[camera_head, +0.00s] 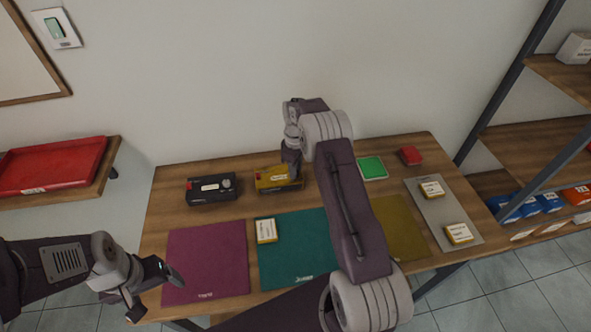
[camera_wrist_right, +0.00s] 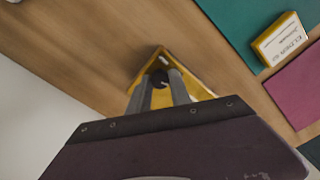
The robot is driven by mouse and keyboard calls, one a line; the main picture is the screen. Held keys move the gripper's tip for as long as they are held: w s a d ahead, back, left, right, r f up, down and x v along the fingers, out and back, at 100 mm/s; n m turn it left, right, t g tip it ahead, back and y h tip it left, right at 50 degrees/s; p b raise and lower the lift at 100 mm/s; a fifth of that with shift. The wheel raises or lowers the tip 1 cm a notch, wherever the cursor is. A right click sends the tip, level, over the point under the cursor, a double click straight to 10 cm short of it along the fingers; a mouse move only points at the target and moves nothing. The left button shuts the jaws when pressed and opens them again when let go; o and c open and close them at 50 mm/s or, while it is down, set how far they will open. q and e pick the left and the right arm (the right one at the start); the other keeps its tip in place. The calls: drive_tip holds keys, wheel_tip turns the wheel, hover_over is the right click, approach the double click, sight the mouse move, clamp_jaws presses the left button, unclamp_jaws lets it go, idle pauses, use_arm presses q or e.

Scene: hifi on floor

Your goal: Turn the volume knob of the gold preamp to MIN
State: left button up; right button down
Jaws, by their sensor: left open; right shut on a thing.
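The gold preamp (camera_head: 267,182) stands at the back of the table, its right part hidden behind my right gripper (camera_head: 291,178). In the right wrist view, the gold preamp (camera_wrist_right: 195,90) shows at the fingertips. There my right gripper (camera_wrist_right: 161,86) is shut on the dark, round volume knob (camera_wrist_right: 159,75). A small white mark shows near the knob. The MIN label cannot be read. My left gripper (camera_head: 156,294) is open and empty near the table's front left corner, away from the preamp.
A black unit with a knob (camera_head: 205,191) stands left of the gold preamp. Magenta (camera_head: 205,265), teal (camera_head: 290,262) and olive (camera_head: 402,232) mats lie in front. A small yellow-white box (camera_head: 266,231) is on the teal mat. A red tray (camera_head: 60,170) sits on the left shelf.

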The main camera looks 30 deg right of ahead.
drive_tip(key=shift+n, duration=1.5)
drive_tip(key=c, duration=1.2)
unclamp_jaws()
drive_tip(key=shift+o, duration=0.2)
drive_tip(key=shift+r, duration=0.2)
wheel_tip(320, 180, up, 9)
drive_tip(key=b, duration=0.2)
drive_tip(key=shift+f, duration=0.15)
